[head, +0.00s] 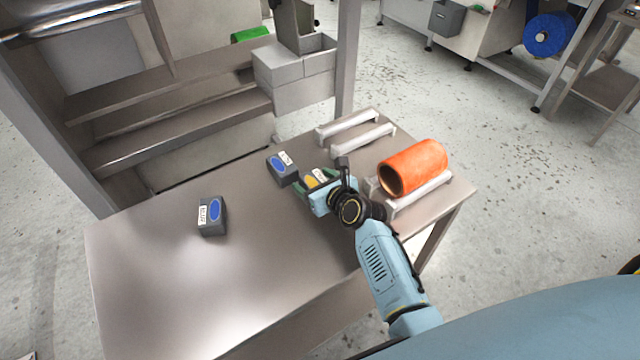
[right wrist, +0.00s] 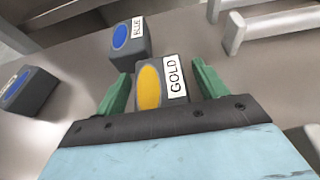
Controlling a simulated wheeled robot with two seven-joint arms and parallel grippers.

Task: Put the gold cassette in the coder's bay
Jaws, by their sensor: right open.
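The gold cassette (head: 314,178) is a dark grey block with a yellow oval and a white label. It stands on the metal table, largely hidden by my right gripper in the head view. In the right wrist view the gold cassette (right wrist: 150,84) shows its label reading GOLD. My right gripper (right wrist: 162,82) is open, its green fingers on either side of the cassette; I cannot tell whether they touch it. The right gripper (head: 317,180) is low over the table in the head view. My left gripper is not in view. I cannot clearly identify the coder's bay.
A blue-oval cassette (head: 283,168) stands just left of the gold one; another (head: 211,216) stands farther left on the table (head: 150,270). An orange roll (head: 414,167) lies on rails at the right. Empty pale rails (head: 362,138) lie behind. Grey boxes (head: 292,75) stand beyond.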

